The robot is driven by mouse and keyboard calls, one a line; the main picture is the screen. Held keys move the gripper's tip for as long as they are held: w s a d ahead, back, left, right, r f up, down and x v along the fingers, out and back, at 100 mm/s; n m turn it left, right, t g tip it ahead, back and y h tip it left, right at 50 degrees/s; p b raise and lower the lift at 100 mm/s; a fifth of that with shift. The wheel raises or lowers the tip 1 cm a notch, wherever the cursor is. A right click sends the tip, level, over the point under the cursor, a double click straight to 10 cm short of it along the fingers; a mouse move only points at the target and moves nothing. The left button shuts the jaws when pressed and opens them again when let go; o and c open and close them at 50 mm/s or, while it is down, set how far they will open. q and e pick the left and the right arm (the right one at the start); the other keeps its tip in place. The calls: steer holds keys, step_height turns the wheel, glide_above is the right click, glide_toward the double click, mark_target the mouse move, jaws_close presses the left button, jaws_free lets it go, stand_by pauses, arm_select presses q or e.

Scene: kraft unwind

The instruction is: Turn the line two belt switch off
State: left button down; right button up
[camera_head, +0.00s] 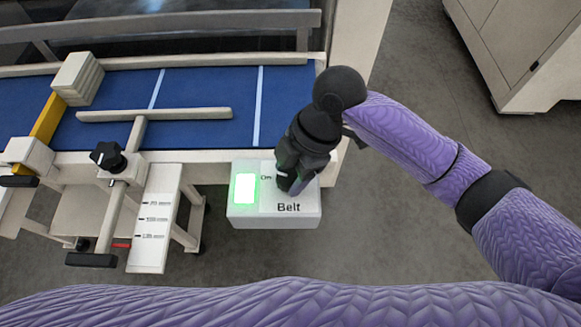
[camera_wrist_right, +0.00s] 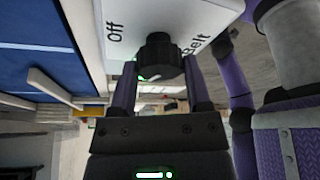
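The belt switch is a white box (camera_head: 275,214) marked "Belt", on the front edge of the conveyor. Its square green lamp (camera_head: 245,188) is lit, and an "On" mark shows beside it. My right gripper (camera_head: 292,182) reaches down over the right part of the box and hides the knob in the head view. In the right wrist view the black knob (camera_wrist_right: 158,58) sits between the fingertips of my right gripper (camera_wrist_right: 160,68), with "Off" to its left and "Belt" to its right. The fingers look apart, around the knob. My left gripper is not in view.
The blue conveyor belt (camera_head: 200,88) lies behind the box, with a guide rail (camera_head: 155,114) and a stack of pale blocks (camera_head: 78,78). A black clamp knob (camera_head: 108,156) and a scale plate (camera_head: 155,220) stand left of the box. A cabinet (camera_head: 530,50) is at upper right.

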steer(key=c, duration=0.6)
steer(key=shift+r+p, duration=0.15)
steer(key=shift+p, duration=0.35)
steer(key=m+p, duration=0.1)
steer(key=p, duration=0.1)
steer(key=m+t+p, duration=0.1)
steer(key=p, duration=0.1)
steer(key=m+p, duration=0.1)
steer(key=m, duration=0.1)
steer(key=shift+s+r+p, duration=0.15)
steer(key=shift+r+p, duration=0.1)
steer(key=shift+p, duration=0.15)
steer(key=m+t+p, duration=0.1)
steer(key=m+p, duration=0.2)
steer(key=p, duration=0.1)
steer(key=m+t+p, duration=0.1)
steer(key=m+p, duration=0.2)
steer(key=shift+s+f+t+p, duration=0.1)
steer(key=shift+t+p, duration=0.3)
steer(key=m+p, duration=0.2)
steer(key=shift+f+m+t, duration=0.1)
steer(key=shift+m+t, duration=0.3)
steer(key=shift+f+m+h+p, duration=0.1)
steer(key=shift+m+h+p, duration=0.3)
steer(key=shift+m+p, duration=0.25)
steer(key=shift+t, duration=0.3)
